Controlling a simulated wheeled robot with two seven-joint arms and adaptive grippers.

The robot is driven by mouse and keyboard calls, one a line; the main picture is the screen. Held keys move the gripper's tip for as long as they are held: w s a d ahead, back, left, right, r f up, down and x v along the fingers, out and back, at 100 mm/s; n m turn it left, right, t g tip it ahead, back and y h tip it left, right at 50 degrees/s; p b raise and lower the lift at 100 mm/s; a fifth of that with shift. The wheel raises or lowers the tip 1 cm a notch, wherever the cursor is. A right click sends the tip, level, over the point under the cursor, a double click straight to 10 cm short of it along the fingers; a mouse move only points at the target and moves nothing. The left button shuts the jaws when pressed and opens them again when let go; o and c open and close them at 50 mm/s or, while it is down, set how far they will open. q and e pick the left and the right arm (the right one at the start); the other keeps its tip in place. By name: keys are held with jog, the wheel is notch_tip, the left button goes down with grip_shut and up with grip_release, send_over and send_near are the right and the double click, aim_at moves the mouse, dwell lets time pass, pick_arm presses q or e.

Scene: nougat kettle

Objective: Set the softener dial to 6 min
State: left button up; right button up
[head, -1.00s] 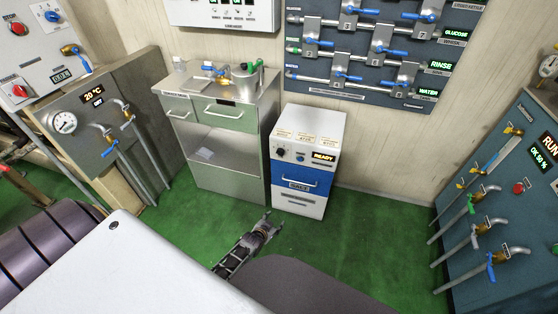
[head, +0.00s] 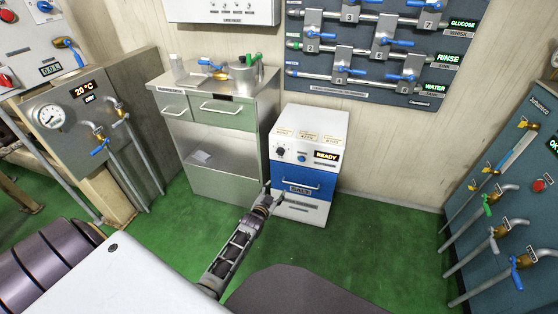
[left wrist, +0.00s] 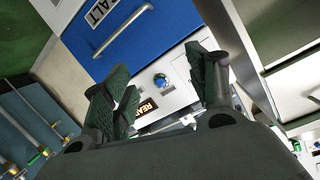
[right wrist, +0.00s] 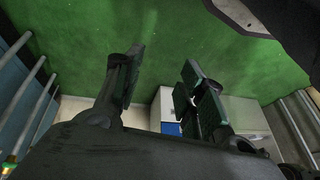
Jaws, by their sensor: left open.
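The softener (head: 311,125) is a white box with a blue drawer front, standing on the floor beside the steel cabinet. Its black dial (head: 281,152) sits on the upper front panel, left of a blue button (head: 301,158) and a lit READY display (head: 326,155). The dial's setting is too small to read. My left gripper (head: 272,193) is in front of the softener's lower left side, below the dial. In the left wrist view it is open and empty, with the blue button (left wrist: 160,80) seen between its fingers; the dial seems hidden behind a finger. My right gripper (right wrist: 163,62) is open and empty.
The steel cabinet (head: 215,150) stands close on the left of the softener. A pipe panel (head: 370,50) with blue-handled valves hangs on the wall above. A blue tap panel (head: 520,170) stands at the right. Green floor (head: 375,235) is clear right of the softener.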

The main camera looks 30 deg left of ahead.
pick_arm(q)
jog(key=w+a+r+t+y+b, duration=0.1)
jog(key=w+a+r+t+b, duration=0.1)
jog(key=r+b, duration=0.4)
jog(key=shift+w+a+t, duration=0.3)
jog(key=shift+w+a, duration=0.35)
jog(key=shift+a, duration=0.35)
pick_arm(e)
jog(key=shift+a+r+y, duration=0.15)
jog(key=shift+a+r, duration=0.1)
jog(key=shift+r, duration=0.65)
jog(key=shift+a+r+y, duration=0.15)
jog(key=shift+a+r, duration=0.05)
jog(key=shift+r, duration=0.7)
pick_arm(q)
jog(key=shift+r, duration=0.15)
pick_arm(e)
jog(key=shift+w, duration=0.15)
